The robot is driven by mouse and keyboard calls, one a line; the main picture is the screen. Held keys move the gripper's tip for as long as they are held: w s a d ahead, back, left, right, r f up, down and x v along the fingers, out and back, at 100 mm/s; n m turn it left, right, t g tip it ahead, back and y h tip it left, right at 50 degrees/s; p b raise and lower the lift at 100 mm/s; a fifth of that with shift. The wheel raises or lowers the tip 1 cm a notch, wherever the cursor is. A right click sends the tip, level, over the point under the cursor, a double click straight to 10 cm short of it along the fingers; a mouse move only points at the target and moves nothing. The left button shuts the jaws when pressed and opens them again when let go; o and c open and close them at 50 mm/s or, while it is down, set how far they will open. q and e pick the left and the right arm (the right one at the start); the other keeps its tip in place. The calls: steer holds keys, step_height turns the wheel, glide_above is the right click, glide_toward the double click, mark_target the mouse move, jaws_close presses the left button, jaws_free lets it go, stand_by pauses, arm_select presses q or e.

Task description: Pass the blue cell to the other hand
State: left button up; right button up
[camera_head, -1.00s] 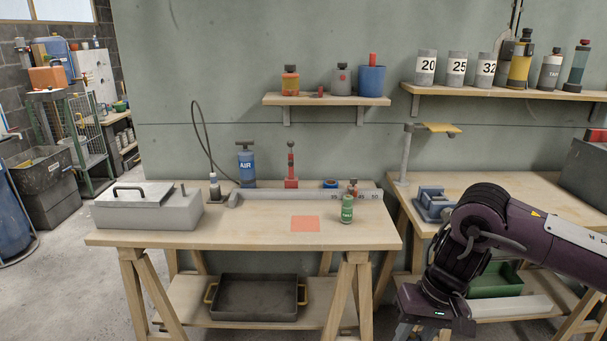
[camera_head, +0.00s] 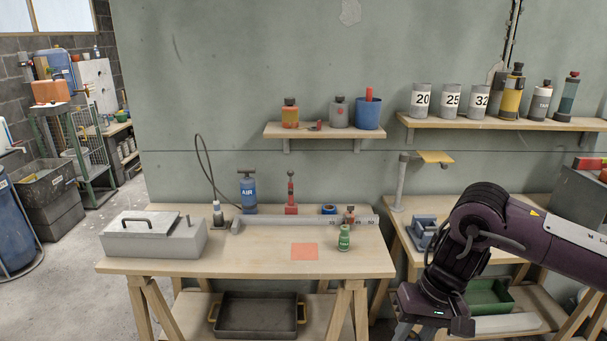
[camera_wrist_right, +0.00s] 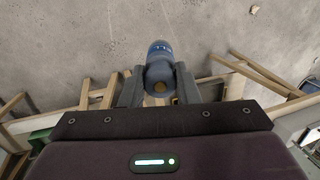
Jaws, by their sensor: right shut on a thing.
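The blue cell (camera_wrist_right: 160,66) is a blue cylinder with pale lettering, seen nearly end-on in the right wrist view. My right gripper (camera_wrist_right: 157,84) is shut on it, with one grey finger on each side. In the head view my right arm reaches down at the lower right; its fingers are mostly out of the picture and the cell cannot be made out there. My left gripper is in neither view.
A wooden bench (camera_head: 130,266) carries a grey lidded box (camera_head: 152,236), an orange-red square (camera_head: 304,251), a green bottle (camera_head: 344,238) and a blue AIR pump (camera_head: 248,190). A second bench stands at right. The floor at left is partly clear.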

steer(key=shift+r, duration=0.35)
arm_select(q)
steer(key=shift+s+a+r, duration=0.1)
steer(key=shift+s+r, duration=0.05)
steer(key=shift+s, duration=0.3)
arm_select(e)
steer(key=shift+a, duration=0.1)
